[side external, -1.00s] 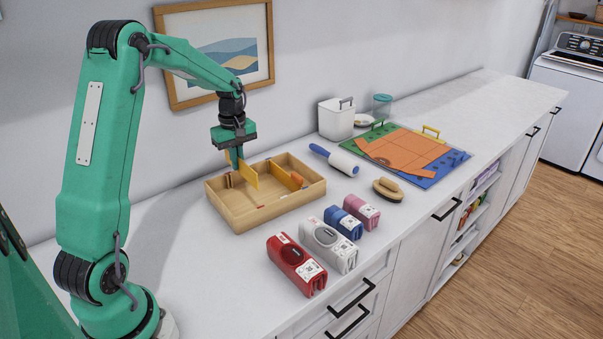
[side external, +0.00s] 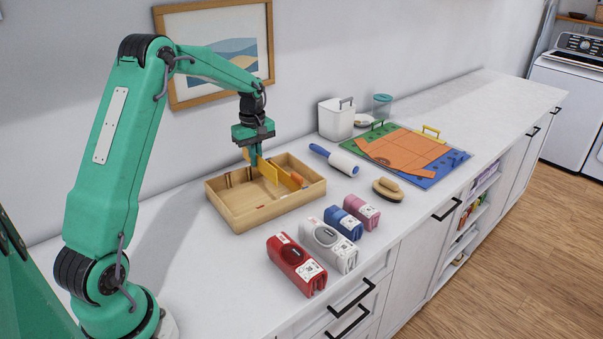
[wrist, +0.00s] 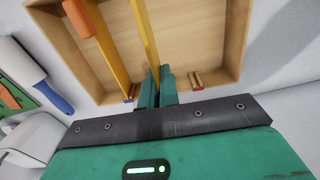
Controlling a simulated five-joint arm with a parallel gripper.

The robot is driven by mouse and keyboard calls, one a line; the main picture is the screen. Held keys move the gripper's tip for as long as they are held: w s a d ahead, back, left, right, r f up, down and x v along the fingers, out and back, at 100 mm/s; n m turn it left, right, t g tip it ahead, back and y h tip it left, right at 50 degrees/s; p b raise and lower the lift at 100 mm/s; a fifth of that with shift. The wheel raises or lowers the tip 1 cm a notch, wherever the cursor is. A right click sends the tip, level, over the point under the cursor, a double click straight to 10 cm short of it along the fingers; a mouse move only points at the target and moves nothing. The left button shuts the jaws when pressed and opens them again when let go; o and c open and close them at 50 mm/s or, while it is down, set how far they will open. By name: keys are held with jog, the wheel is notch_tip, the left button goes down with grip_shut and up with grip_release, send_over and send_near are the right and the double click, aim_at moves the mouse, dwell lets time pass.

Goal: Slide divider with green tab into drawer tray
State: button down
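The drawer tray (side external: 285,206) is a light wooden box on the white counter, also seen in the wrist view (wrist: 210,30). My gripper (side external: 256,160) is over the tray's back part, its green fingers (wrist: 153,88) shut on a thin yellow divider (side external: 268,172). The divider runs across the tray in the wrist view (wrist: 145,30); whether its lower edge touches the floor I cannot tell. No green tab can be told apart from my green fingers. A second yellow divider with an orange tab (side external: 296,179) stands close to its right. Small brown slot rails (wrist: 195,80) line the back wall.
A blue-handled roller (side external: 335,158) and a brush (side external: 388,189) lie right of the tray. Red, white, blue and pink packs (side external: 297,263) stand in front. A white canister (side external: 336,118) and a coloured mat (side external: 440,174) are further right. The wall is close behind.

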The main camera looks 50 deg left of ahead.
aim_at(263, 192)
jog(key=shift+w+d+f, duration=0.1)
jog(key=shift+w+f, duration=0.05)
jog(key=shift+w, duration=0.6)
jog(key=shift+f, duration=0.3)
jog(key=shift+f, duration=3.65)
jog(key=shift+f, duration=0.15)
jog(key=c, duration=1.6)
grip_release()
jog(key=shift+r, duration=3.55)
